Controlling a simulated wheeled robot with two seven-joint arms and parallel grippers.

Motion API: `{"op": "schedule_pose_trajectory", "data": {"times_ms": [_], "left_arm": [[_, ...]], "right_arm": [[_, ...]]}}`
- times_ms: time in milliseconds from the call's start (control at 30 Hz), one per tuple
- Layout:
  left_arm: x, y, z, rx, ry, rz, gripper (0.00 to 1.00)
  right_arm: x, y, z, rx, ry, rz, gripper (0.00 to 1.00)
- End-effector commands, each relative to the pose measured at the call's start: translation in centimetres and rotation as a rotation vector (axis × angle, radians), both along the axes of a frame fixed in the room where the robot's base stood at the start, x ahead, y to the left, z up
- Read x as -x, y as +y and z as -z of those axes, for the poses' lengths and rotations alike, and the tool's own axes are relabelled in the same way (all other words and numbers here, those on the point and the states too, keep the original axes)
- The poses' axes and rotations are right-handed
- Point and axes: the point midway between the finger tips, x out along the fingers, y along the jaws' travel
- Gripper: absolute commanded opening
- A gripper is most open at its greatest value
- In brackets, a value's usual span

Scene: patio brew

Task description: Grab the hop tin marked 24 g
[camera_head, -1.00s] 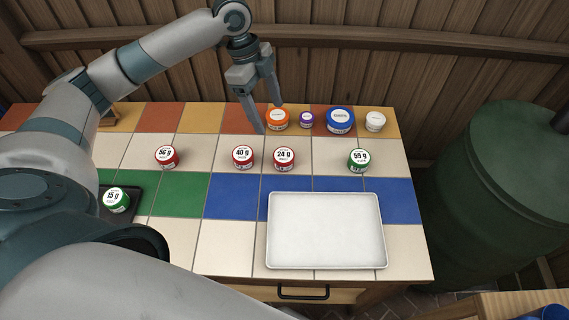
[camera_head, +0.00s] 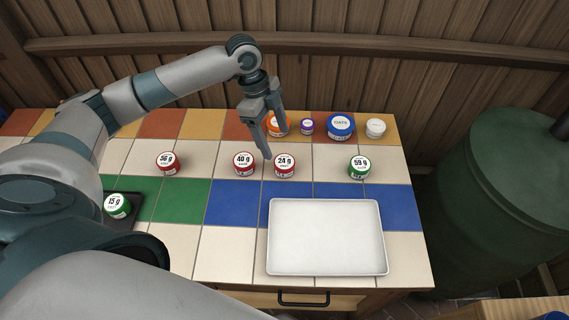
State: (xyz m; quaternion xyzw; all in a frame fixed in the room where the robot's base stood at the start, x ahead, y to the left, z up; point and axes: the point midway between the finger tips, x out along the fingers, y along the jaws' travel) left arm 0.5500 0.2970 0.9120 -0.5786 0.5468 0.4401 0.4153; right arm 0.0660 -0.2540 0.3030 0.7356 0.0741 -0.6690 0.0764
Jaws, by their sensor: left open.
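The hop tin marked 24 g (camera_head: 285,167) is a red tin with a white lid. It stands upright on a cream tile near the middle of the tiled table. A red tin marked 40 g (camera_head: 244,164) stands just to its left. My left gripper (camera_head: 276,146) comes down from above with its jaws open and empty. Its fingertips are close above and behind the 24 g tin, one of them in the gap between the two red tins. I cannot tell whether a finger touches a tin. My right gripper is not in view.
A red tin marked 56 g (camera_head: 168,163) and a green 59 g tin (camera_head: 359,168) share the row. A green 15 g tin (camera_head: 118,206) sits on a dark tray at left. Orange, purple, blue (camera_head: 340,127) and white tins stand behind. An empty white tray (camera_head: 326,238) lies in front.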

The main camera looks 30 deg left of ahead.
Motion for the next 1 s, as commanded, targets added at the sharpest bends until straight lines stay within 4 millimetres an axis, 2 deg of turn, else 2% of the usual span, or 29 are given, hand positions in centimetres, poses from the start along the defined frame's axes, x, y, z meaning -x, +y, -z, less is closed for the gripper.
{"op": "schedule_pose_trajectory", "data": {"times_ms": [133,400,867,1000], "left_arm": [[0.0,-0.8,2.5,0.001,0.003,-0.001,0.71],[-0.1,-1.6,5.8,0.0,0.0,-0.001,0.71],[-0.2,-1.7,6.3,0.0,0.0,-0.001,0.71],[-0.3,-1.9,7.1,0.0,0.002,0.0,0.71]], "right_arm": [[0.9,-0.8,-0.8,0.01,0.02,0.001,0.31],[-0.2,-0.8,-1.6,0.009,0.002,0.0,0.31],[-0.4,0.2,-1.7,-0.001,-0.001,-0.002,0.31],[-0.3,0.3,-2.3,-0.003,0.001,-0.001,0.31]]}}
